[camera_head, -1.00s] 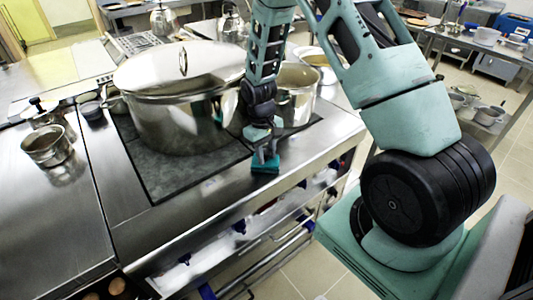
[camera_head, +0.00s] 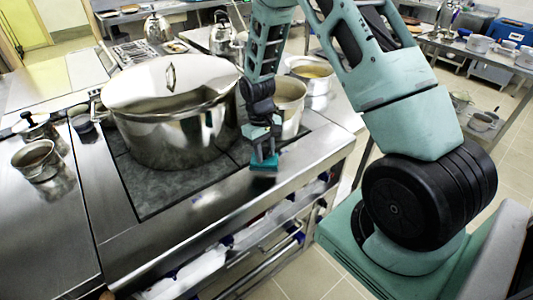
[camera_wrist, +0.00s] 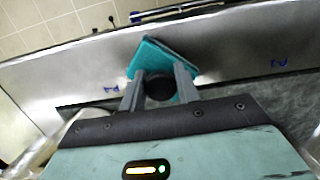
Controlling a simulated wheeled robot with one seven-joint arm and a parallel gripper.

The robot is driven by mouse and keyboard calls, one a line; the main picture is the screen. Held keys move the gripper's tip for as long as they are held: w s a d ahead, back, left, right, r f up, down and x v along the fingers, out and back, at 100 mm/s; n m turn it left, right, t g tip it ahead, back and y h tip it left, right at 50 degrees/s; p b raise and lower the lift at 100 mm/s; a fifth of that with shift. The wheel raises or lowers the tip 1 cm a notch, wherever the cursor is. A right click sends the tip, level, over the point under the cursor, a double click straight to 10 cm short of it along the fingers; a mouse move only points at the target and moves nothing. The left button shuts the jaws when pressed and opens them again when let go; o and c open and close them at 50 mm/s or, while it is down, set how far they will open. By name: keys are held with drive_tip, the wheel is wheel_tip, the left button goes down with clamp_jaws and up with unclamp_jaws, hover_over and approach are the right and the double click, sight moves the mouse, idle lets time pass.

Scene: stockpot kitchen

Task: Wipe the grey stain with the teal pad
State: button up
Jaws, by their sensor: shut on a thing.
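My gripper (camera_head: 263,147) is shut on the teal pad (camera_head: 264,163), a flat block with a dark knob on top. In the wrist view the pad (camera_wrist: 152,48) lies beyond my two grey fingers (camera_wrist: 160,82), with the knob between them. The pad is low over the steel counter (camera_head: 190,212), between the dark stove plate and the front edge. Whether it touches the steel is hard to tell. I cannot make out a grey stain in either current view; the pad and my arm hide part of the counter.
A large lidded stockpot (camera_head: 170,120) stands on the dark plate (camera_head: 152,196), close left of my gripper. Smaller pots (camera_head: 290,105) stand behind my wrist. A small pan (camera_head: 38,160) is at the left. Bare steel lies along the counter's front strip.

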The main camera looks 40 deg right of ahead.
drive_tip(key=shift+r+p, duration=1)
drive_tip(key=shift+r, duration=0.7)
